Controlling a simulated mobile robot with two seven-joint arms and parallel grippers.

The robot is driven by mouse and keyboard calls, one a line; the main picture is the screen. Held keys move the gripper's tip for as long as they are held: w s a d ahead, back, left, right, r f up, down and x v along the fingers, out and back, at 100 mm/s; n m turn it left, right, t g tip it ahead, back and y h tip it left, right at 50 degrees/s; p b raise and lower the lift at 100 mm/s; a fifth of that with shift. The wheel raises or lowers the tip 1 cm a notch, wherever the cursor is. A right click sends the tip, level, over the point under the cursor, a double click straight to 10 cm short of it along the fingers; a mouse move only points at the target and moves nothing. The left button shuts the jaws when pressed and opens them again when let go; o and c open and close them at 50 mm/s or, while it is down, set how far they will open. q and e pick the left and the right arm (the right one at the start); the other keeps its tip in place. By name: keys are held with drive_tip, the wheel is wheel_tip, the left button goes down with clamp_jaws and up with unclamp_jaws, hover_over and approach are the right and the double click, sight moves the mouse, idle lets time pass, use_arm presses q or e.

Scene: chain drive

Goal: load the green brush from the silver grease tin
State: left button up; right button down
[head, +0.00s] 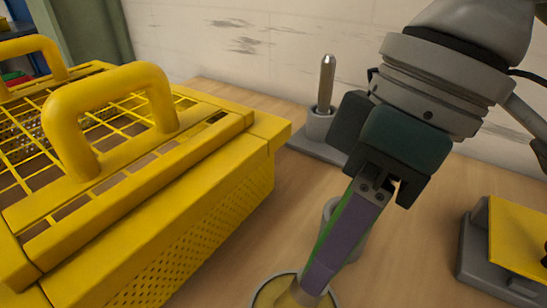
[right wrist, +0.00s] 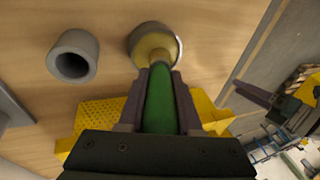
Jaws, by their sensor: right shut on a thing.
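My right gripper (head: 316,280) points down and is shut on the green brush (right wrist: 160,100). In the head view only a thin green strip of the brush shows beside the fingers. The silver grease tin (head: 260,296) is at the bottom edge of the head view, partly cut off, with yellowish grease inside. It also shows in the right wrist view (right wrist: 175,48), just beyond the fingertips. The brush's lower end is over or inside the tin's opening; contact with the grease cannot be told. What looks like my left gripper (right wrist: 258,94) shows at the right wrist view's right; its jaw opening is unclear.
A large yellow perforated guard (head: 230,190) with handles fills the left. A grey hollow cylinder (right wrist: 73,56) stands near the tin, mostly behind my gripper in the head view. A metal pin on a grey base (head: 326,85) is behind. A yellow-topped block (head: 518,235) sits right.

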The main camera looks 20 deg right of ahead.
sight(350, 189)
use_arm(q)
drive_tip(key=shift+r+p, duration=0.3)
drive_tip(key=shift+r, duration=0.1)
use_arm(e)
drive_tip(key=shift+d+f, duration=0.1)
drive_tip(key=shift+f, duration=0.05)
idle(1.0)
wheel_tip(350, 189, up, 2)
drive_tip(key=p, duration=0.2)
drive_tip(key=shift+p, duration=0.4)
wheel_tip(350, 189, up, 5)
drive_tip(key=p, duration=0.7)
drive_tip(key=shift+r, duration=0.2)
use_arm(q)
wheel_tip(350, 189, up, 10)
drive_tip(key=shift+f, duration=0.25)
use_arm(e)
drive_tip(key=shift+f, duration=0.1)
